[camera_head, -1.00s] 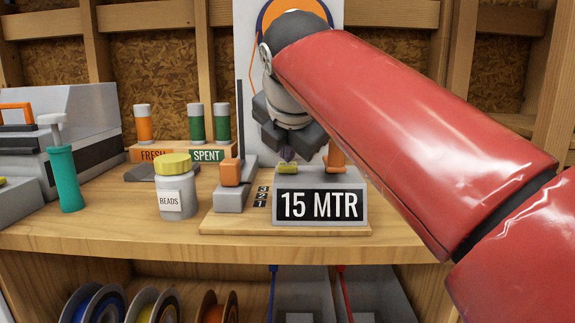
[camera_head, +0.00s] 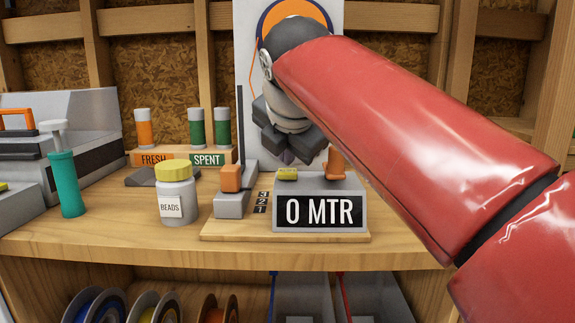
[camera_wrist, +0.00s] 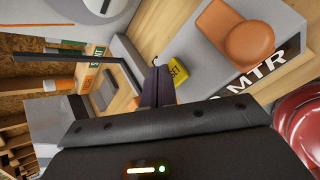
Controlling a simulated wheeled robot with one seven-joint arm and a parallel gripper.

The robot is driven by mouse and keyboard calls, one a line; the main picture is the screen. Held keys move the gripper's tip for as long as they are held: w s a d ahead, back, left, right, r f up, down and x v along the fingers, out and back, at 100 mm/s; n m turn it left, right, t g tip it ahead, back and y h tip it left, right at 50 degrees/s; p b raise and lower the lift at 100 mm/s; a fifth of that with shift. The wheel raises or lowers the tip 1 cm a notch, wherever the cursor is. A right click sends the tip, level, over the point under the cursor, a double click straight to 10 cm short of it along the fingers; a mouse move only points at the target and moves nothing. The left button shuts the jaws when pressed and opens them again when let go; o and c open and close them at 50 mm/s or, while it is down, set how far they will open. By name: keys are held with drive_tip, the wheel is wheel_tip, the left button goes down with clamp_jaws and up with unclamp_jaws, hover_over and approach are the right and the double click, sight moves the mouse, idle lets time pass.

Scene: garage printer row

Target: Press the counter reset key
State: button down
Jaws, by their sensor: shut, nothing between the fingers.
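The counter (camera_head: 320,211) stands on a wooden board on the bench, and its display reads "0 MTR". My gripper (camera_head: 288,157) is shut and empty, just above and behind the key in the head view. In the wrist view its dark fingertips (camera_wrist: 160,72) are beside the key; I cannot tell whether they touch it.
An orange knob (camera_head: 335,165) stands on the counter's right. A grey and orange block (camera_head: 231,190) with a tall dark rod is to the left. A jar labelled BEADS (camera_head: 175,195) and a teal tool (camera_head: 66,183) stand further left. The bench front is clear.

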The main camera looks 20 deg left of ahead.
sight(288, 173)
drive_tip(key=shift+r, duration=0.3)
wheel_tip(288, 173, up, 5)
drive_tip(key=p, duration=0.5)
drive_tip(key=shift+r, duration=0.1)
idle(0.6)
